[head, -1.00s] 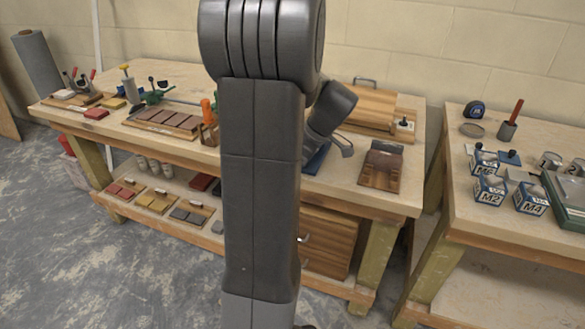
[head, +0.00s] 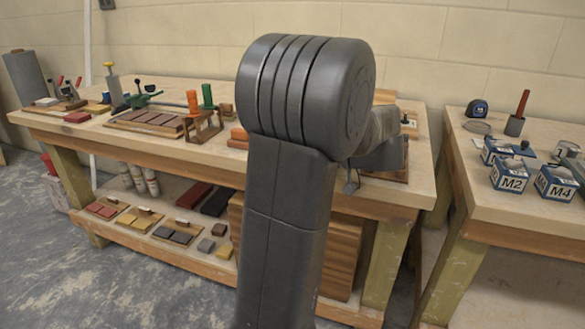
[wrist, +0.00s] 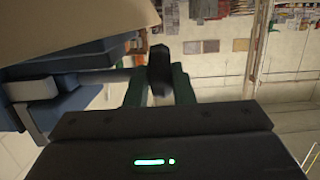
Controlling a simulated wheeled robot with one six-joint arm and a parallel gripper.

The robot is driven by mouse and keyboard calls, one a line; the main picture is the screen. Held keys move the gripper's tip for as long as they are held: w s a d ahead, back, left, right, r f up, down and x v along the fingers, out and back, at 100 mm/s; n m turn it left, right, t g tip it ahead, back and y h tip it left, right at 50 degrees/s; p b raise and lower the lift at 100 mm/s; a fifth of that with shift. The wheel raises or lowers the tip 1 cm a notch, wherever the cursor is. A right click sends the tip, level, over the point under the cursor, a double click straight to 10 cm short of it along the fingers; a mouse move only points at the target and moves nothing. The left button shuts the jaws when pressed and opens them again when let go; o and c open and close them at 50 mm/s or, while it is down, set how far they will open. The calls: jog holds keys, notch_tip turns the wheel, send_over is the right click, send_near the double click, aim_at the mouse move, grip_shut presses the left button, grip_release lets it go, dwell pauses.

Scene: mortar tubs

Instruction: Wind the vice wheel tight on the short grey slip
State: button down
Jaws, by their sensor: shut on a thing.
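In the wrist view, my gripper (wrist: 159,90) has its two green fingers closed on a dark upright knob (wrist: 159,65), which looks like part of the vice wheel. A grey shaft runs left from it to the blue vice (wrist: 85,58). A pale grey piece (wrist: 38,90) shows at the vice's left part; I cannot tell if it is the short grey slip or a jaw. In the head view my arm hides the vice and the wheel. Small grey blocks (head: 206,245) lie on the lower shelf.
The workbench (head: 80,133) carries a brown tile board (head: 147,122), a wooden rack (head: 204,127) with orange and green handles, and clamps at the left. A second bench (head: 490,205) at right holds blue-labelled boxes (head: 510,177). The floor (head: 60,270) in front is clear.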

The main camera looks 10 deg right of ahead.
jog(key=shift+s+a+f+t+y+b, duration=0.15)
jog(key=shift+f+t+y+b, duration=0.3)
jog(key=shift+b, duration=0.35)
jog(key=shift+r+y, duration=0.1)
jog(key=shift+y, duration=0.15)
jog(key=c, duration=1.3)
grip_release()
jog(key=shift+s+r, duration=0.1)
jog(key=shift+o, duration=0.2)
jog(key=shift+d+r, duration=0.1)
jog(key=shift+d, duration=0.1)
jog(key=p+v, duration=0.1)
jog(key=v, duration=1.2)
jog(key=shift+s+d+p, duration=0.15)
jog(key=shift+p, duration=0.2)
